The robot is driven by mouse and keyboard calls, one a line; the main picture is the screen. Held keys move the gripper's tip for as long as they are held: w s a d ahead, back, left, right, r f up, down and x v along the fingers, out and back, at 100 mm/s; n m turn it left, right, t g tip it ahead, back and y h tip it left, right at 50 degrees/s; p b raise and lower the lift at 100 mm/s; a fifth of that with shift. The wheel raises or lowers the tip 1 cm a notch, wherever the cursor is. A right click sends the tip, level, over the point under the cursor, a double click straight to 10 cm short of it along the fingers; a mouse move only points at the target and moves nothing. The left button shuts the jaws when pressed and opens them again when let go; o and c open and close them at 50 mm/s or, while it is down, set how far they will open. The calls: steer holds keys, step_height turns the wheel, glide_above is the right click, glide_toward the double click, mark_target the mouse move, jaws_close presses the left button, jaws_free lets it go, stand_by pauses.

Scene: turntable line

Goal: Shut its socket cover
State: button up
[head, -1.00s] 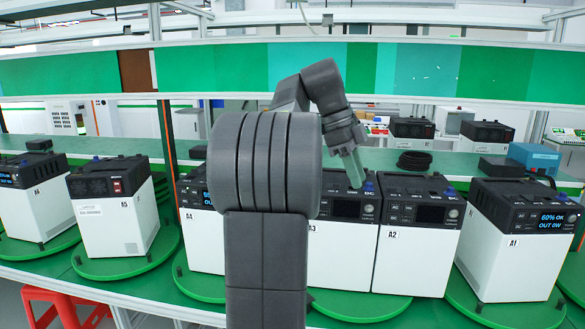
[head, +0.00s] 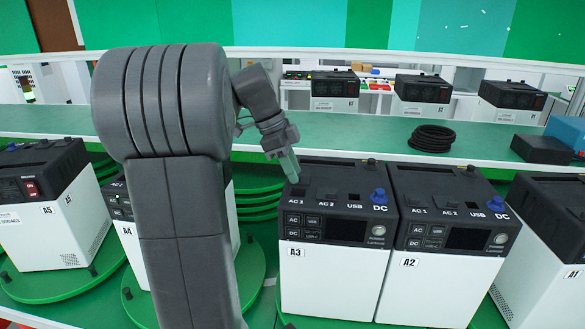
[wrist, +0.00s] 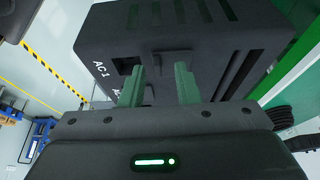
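The power station labelled A3 (head: 322,275) stands upright on a green turntable, with AC 1, AC 2, USB and DC marked along its black top. My gripper (head: 290,166) is over the top's left rear corner, near AC 1. In the wrist view a dark square socket opening (wrist: 127,65) shows beside the AC 1 label. The two green fingers of my gripper (wrist: 159,84) are apart, just in front of that socket. A dark flap-like edge (wrist: 166,54) lies beyond the gap; I cannot tell whether it is the socket cover or whether the fingers touch it.
Power station A2 (head: 440,285) stands close against A3's right side. A4 (head: 132,238) is partly hidden behind my arm, A5 (head: 40,215) is at left. A coiled black cable (head: 432,138) lies on the green bench behind. Blue caps stand at the DC ports.

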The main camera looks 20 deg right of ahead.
mark_target(296, 198)
steer(key=shift+s+f, duration=0.15)
steer(key=shift+s, duration=0.1)
steer(key=shift+w, duration=0.1)
jaws_close()
steer(key=shift+s+a+f, duration=0.1)
steer(key=shift+s, duration=0.15)
steer(key=s+a, duration=0.1)
steer(key=s+b, duration=0.1)
steer(key=s, duration=0.1)
steer(key=s+a+b, duration=0.1)
steer(key=shift+s+a, duration=0.2)
steer(key=shift+a, duration=0.15)
